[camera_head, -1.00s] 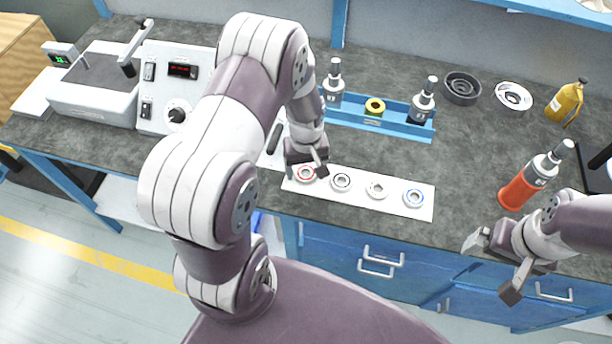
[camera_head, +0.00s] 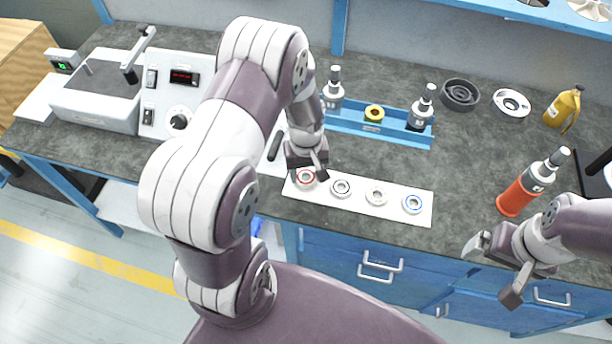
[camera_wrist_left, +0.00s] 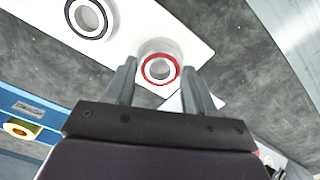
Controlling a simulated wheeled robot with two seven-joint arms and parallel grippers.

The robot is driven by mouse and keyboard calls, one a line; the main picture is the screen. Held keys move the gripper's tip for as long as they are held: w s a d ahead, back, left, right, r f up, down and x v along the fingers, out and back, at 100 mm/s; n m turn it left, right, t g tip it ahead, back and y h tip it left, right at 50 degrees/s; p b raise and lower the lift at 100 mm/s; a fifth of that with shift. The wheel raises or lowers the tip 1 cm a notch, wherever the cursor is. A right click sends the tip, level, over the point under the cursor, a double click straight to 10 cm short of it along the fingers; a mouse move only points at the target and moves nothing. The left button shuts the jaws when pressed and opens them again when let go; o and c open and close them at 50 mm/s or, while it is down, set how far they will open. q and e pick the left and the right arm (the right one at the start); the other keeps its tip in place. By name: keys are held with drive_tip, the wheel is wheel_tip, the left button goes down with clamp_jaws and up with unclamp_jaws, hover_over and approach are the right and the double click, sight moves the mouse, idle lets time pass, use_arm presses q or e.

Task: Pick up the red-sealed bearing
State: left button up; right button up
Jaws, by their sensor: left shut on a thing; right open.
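The red-sealed bearing (camera_head: 306,176) is at the left end of a white strip (camera_head: 425,210) on the bench. In the left wrist view the red-sealed bearing (camera_wrist_left: 160,69) sits between the two fingers of my left gripper (camera_wrist_left: 162,80). My left gripper (camera_head: 308,170) is shut on it, at or just above the strip; the exact height is hard to tell. Its arm hides part of the bench. My right gripper (camera_head: 497,268) is open and empty in front of the bench's front edge at the right.
A black-ringed bearing (camera_head: 341,187), a pale bearing (camera_head: 376,194) and a blue-ringed bearing (camera_head: 412,203) lie along the strip. A blue tray (camera_head: 390,130) stands behind it. A red-bodied bottle (camera_head: 518,195) and a yellow bottle (camera_head: 563,107) stand at the right.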

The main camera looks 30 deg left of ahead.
wheel_tip(320, 180, up, 6)
drive_tip(key=p, duration=0.5)
drive_tip(key=shift+r+p, duration=0.15)
drive_tip(key=shift+p, duration=0.2)
